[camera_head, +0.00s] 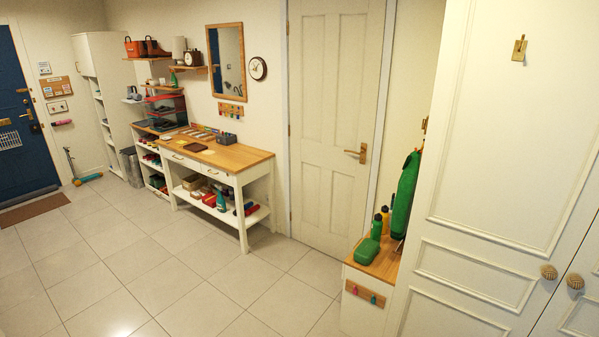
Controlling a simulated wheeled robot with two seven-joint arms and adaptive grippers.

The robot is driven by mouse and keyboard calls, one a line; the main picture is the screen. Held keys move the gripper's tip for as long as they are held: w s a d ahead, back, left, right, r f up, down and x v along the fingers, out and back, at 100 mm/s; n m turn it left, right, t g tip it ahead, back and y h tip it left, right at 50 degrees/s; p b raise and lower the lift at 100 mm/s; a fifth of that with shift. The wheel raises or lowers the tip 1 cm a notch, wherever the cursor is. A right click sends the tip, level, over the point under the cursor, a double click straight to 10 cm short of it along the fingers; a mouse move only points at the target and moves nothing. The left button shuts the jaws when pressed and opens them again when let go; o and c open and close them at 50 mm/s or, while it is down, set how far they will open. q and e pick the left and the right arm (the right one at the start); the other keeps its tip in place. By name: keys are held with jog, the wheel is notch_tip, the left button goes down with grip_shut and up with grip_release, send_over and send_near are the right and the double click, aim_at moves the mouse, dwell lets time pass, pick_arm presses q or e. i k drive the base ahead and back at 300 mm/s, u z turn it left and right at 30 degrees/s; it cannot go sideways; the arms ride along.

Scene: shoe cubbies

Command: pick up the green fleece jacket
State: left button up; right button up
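A green garment (405,194), which looks like the green fleece jacket, hangs upright in the narrow recess right of the white door. Its right side is cut off from view by the tall white cabinet. It hangs above a small wooden-topped bench (385,262). What it hangs from is not clear. Neither of my grippers shows in the head view.
On the bench are a green box (380,257) and several bottles (378,226) close to the garment. A white cabinet (482,120) stands at the right. A wooden-topped table (240,157) stands along the wall. The tiled floor (180,270) in front is clear.

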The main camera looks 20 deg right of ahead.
aim_at(402, 212)
jog(key=u, duration=0.45)
jog(key=i, duration=2.65)
jog(key=z, duration=1.6)
jog(key=i, duration=0.85)
jog(key=z, duration=0.7)
